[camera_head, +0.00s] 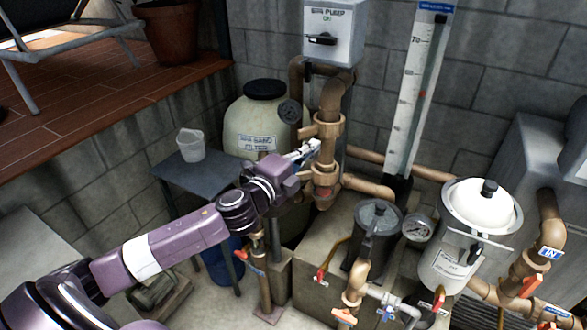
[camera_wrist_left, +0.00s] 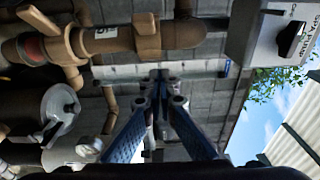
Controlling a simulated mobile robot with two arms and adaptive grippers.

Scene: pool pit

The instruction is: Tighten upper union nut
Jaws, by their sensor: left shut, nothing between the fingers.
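The brown upper union nut (camera_head: 329,126) is on the vertical brown pipe below the switch box, with a lug sticking out to the left. My left gripper (camera_head: 314,147) is beside the pipe, just below the upper nut's lug. Its blue fingers (camera_wrist_left: 161,78) are together and empty; contact with the lug cannot be told. My right gripper is not seen.
The grey switch box (camera_head: 333,35) hangs above the pipe. The sand filter tank (camera_head: 262,115) stands behind my left arm. A small table (camera_head: 205,175) stands left.

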